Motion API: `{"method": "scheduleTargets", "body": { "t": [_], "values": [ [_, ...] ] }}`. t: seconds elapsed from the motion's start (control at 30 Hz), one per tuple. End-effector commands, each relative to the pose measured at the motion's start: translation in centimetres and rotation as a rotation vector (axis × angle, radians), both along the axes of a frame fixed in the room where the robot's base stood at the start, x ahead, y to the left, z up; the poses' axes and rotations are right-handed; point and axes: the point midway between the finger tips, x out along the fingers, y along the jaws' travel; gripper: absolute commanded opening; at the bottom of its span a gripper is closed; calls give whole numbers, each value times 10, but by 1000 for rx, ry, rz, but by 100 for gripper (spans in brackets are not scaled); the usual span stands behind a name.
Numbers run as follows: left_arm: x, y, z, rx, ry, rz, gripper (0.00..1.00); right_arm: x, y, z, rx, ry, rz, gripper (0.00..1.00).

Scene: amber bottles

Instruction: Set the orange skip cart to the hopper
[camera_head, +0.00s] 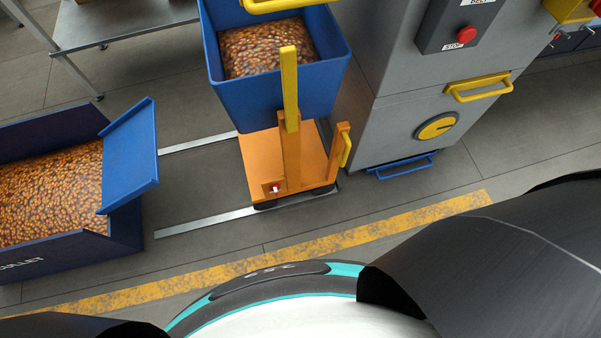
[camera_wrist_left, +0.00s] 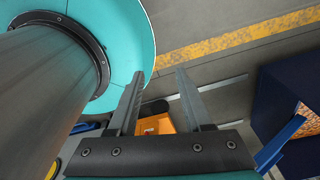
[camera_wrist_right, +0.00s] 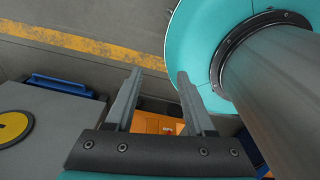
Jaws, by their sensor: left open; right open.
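The orange skip cart (camera_head: 258,166) stands on the floor in the middle of the head view, beside a grey machine. A blue skip (camera_head: 270,92) full of amber pieces sits above its orange base. An upright yellow lever (camera_head: 289,85) and a short post with a yellow handle (camera_head: 346,150) rise from the cart. I cannot tell which part is the hopper. My left gripper (camera_wrist_left: 158,75) is open and empty, with the cart's orange (camera_wrist_left: 153,124) beyond its fingers. My right gripper (camera_wrist_right: 160,74) is open and empty, with the cart (camera_wrist_right: 150,123) beyond it. Neither gripper shows in the head view.
A dark blue bin (camera_head: 125,238) of amber pieces with a blue flap (camera_head: 130,155) stands at left. Metal floor strips (camera_head: 205,222) run between it and the cart. The grey machine (camera_head: 390,110) blocks the right. A yellow floor line (camera_head: 400,225) crosses clear floor in front.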

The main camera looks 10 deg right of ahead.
Motion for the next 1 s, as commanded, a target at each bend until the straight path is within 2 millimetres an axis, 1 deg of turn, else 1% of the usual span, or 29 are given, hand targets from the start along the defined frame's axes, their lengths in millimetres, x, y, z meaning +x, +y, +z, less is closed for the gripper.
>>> {"method": "scheduleTargets", "body": {
  "t": [0.47,0.5,0.57,0.63,0.67,0.73,0.77,0.8,0.87,0.9,0.97,1.0],
  "values": [
    [0,0,0,0,0,0,50,0,0,0,0,1,0,55],
    [-1,1,0,1,1,0,50,0,-1,0,-2,1,1,52],
    [0,2,-2,3,0,0,50,3,-5,-1,-7,-1,1,52],
    [4,2,-6,3,-4,0,50,20,-10,-5,-14,-9,-1,52],
    [7,2,-9,3,-7,1,50,31,-14,-7,-19,-14,-3,52],
    [16,2,-19,3,-16,2,50,65,-26,-12,-31,-25,-5,52],
    [21,2,-24,4,-21,3,50,83,-31,-13,-35,-30,-4,52],
    [28,2,-31,5,-28,5,50,110,-41,-14,-39,-38,-4,52],
    [40,3,-41,6,-38,7,50,151,-53,-10,-35,-51,3,52],
    [48,3,-47,8,-46,8,50,178,-62,-5,-29,-60,11,52],
    [59,3,-56,8,-56,10,50,216,-72,7,-12,-77,32,52],
    [67,3,-61,10,-63,11,50,240,-78,16,3,-91,49,52]
  ]
}}
